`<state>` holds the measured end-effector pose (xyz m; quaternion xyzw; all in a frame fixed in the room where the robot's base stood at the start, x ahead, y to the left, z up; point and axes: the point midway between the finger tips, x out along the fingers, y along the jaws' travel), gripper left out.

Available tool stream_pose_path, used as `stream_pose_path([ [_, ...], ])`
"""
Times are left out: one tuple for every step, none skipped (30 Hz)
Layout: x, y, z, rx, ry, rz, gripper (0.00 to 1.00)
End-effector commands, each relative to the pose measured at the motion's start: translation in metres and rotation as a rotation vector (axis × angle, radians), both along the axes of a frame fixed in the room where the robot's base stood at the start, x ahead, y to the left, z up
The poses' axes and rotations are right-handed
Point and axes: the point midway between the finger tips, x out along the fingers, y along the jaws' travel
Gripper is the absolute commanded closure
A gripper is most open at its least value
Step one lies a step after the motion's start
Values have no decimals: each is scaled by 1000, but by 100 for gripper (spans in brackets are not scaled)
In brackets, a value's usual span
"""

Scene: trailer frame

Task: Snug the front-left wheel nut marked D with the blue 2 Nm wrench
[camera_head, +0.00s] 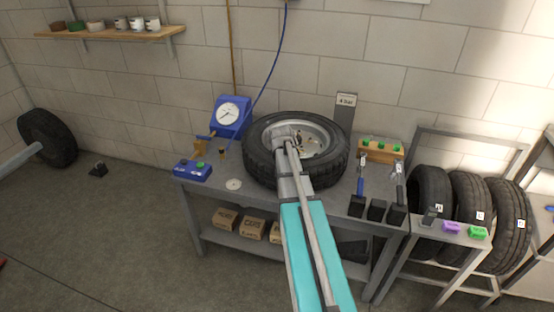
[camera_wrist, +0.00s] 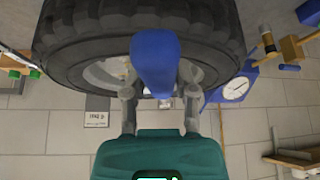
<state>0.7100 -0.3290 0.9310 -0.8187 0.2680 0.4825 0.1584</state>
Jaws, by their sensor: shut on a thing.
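The wheel (camera_head: 258,165) lies flat on the bench, with a black tyre and a pale rim. Small fittings (camera_head: 311,149) show in its middle; I cannot make out a nut marked D. My gripper (camera_head: 287,137) is over the left part of the wheel. In the wrist view my gripper (camera_wrist: 158,88) is shut on a blue tool (camera_wrist: 154,58), with the tyre (camera_wrist: 85,30) behind it. The tool's working end and any marking on it are hidden. Another tool with a blue handle (camera_head: 360,186) stands in a black holder on the bench's right.
A dark-handled tool (camera_head: 398,180) and a wooden block (camera_head: 379,153) are at the right. The middle holder (camera_head: 377,211) looks empty.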

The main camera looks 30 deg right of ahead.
Motion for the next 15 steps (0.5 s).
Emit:
stream_pose_path([
  [-4, -4, 0, 0, 0, 13, 100],
  [-5, -5, 0, 0, 0, 23, 100],
  [-6, -7, 0, 0, 0, 33, 100],
  [-6, -7, 0, 0, 0, 39, 100],
  [-7, -8, 0, 0, 0, 44, 100],
  [-7, -8, 0, 0, 0, 48, 100],
  [-7, -9, 0, -2, 0, 50, 100],
  [-7, -9, 0, -1, -1, 50, 100],
  [-7, -8, 0, -1, -1, 50, 100],
  [-7, -8, 0, -1, -1, 50, 100],
  [-7, -8, 0, -2, 0, 50, 100],
  [-7, -8, 0, -2, 0, 50, 100],
  [-7, -8, 0, -2, 0, 50, 100],
  [-7, -8, 0, -2, 0, 50, 100],
  [-7, -9, 0, -1, 0, 51, 100],
])
